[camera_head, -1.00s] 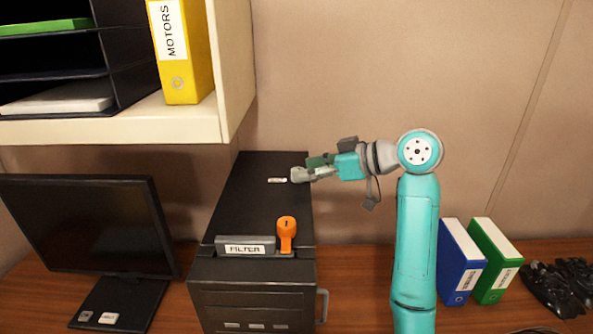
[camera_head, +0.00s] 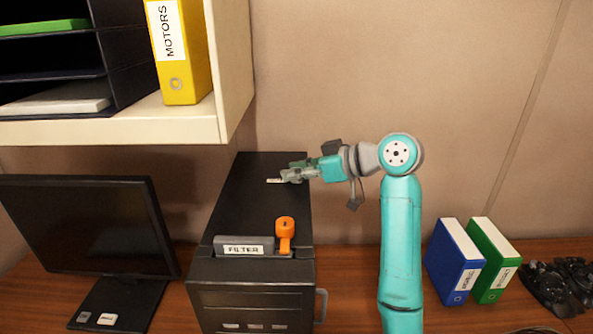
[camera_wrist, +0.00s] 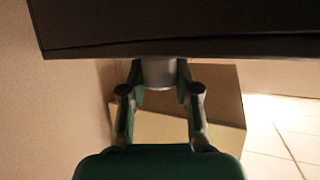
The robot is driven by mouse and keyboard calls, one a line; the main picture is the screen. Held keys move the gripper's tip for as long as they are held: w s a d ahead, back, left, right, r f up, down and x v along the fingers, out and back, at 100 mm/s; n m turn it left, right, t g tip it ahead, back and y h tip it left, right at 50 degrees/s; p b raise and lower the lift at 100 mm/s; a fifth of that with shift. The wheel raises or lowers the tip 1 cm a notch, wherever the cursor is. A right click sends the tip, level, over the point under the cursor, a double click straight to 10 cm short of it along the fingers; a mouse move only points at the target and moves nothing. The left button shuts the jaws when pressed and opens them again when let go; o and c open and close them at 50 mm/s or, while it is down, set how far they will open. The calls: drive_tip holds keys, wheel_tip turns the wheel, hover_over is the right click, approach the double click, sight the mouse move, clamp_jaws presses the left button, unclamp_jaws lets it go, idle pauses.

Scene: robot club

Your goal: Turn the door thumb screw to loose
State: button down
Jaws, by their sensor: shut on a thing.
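The black case (camera_head: 235,205) stands on the desk, with an orange lever-like part (camera_head: 284,232) and a grey strip marked FILTER (camera_head: 243,248) at its front. My gripper (camera_head: 287,175) is at the upper right of the case, beside a small white label (camera_head: 273,181). In the wrist view my gripper (camera_wrist: 159,78) has its two fingers closed on either side of a short grey round knob, which I take to be the thumb screw (camera_wrist: 159,73). The knob sits against the edge of a dark panel (camera_wrist: 190,30). In the head view my fingers hide the knob.
A monitor (camera_head: 85,225) stands left of the case. A shelf (camera_head: 170,122) with a yellow MOTORS binder (camera_head: 181,50) overhangs at upper left. Blue (camera_head: 452,260) and green (camera_head: 495,258) binders and dark clutter (camera_head: 555,288) are at right. The wall is behind.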

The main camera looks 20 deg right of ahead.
drive_tip(key=shift+n+g+y, duration=0.9)
drive_tip(key=shift+n+g, duration=0.6)
drive_tip(key=c, duration=0.8)
unclamp_jaws()
drive_tip(key=v, duration=1.2)
drive_tip(key=shift+f, duration=0.15)
drive_tip(key=shift+s, duration=0.1)
